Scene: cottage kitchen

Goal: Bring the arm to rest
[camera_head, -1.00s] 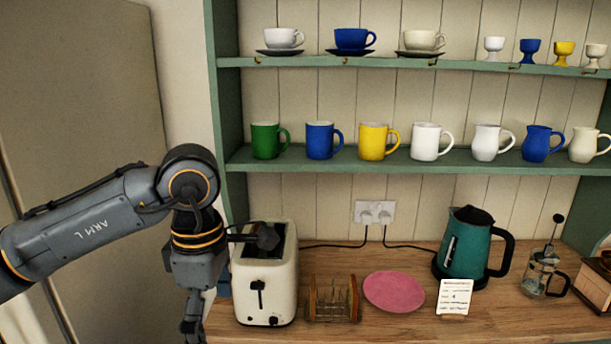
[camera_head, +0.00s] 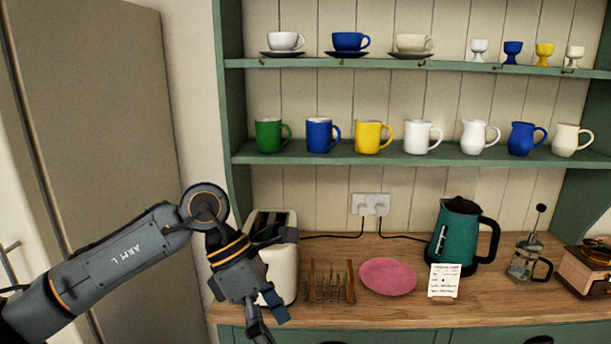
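My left arm comes in from the lower left. Its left gripper (camera_head: 262,318) points down in front of the white toaster (camera_head: 284,262) and the counter's left end. The fingers are seen partly from the side and run toward the bottom edge, so I cannot tell whether they are open or shut. No held object shows at it. The arm hides part of the toaster's left side. My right gripper is not in view.
A wooden toast rack (camera_head: 330,284), pink plate (camera_head: 388,277), small card (camera_head: 444,281), teal kettle (camera_head: 458,238), cafetière (camera_head: 527,258) and coffee grinder (camera_head: 587,266) stand on the wooden counter (camera_head: 500,297). Green shelves (camera_head: 400,156) above hold mugs, jugs, cups and egg cups.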

